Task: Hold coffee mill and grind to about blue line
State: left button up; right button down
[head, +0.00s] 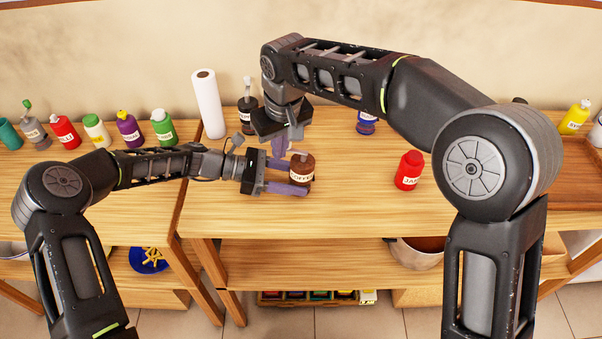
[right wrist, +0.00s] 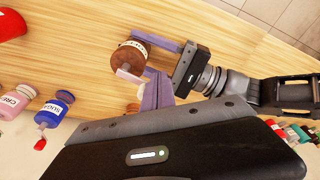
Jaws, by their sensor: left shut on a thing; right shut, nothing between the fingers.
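The coffee mill (head: 302,166) is a round brown jar with a pale label and a light crank handle on top. It stands upright at the middle of the wooden table, and it also shows in the right wrist view (right wrist: 127,60). My left gripper (head: 299,180) comes in from the left and is shut on the mill's sides. My right gripper (head: 279,150) points down just left of the crank, shut and empty. Its purple fingers (right wrist: 156,92) appear close to the handle in the right wrist view; I cannot tell whether they touch. No blue line is visible.
A red jar (head: 409,170) stands to the right on the table. A blue sugar jar (head: 367,122), a dark bottle (head: 247,103) and a paper roll (head: 208,103) stand behind. Several bottles line the left counter. The table's front edge is clear.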

jog(key=shift+w, duration=0.25)
dwell(0.4)
jog(key=shift+w, duration=0.3)
jog(key=shift+w, duration=0.2)
dwell(0.4)
jog(key=shift+w, duration=0.25)
jog(key=shift+w+d, duration=0.2)
jog(key=shift+w, duration=0.25)
dwell(0.3)
jog(key=shift+s, duration=0.15)
dwell(0.4)
jog(key=shift+s+a, duration=0.2)
jog(key=shift+s, duration=0.2)
jog(key=shift+r, duration=0.1)
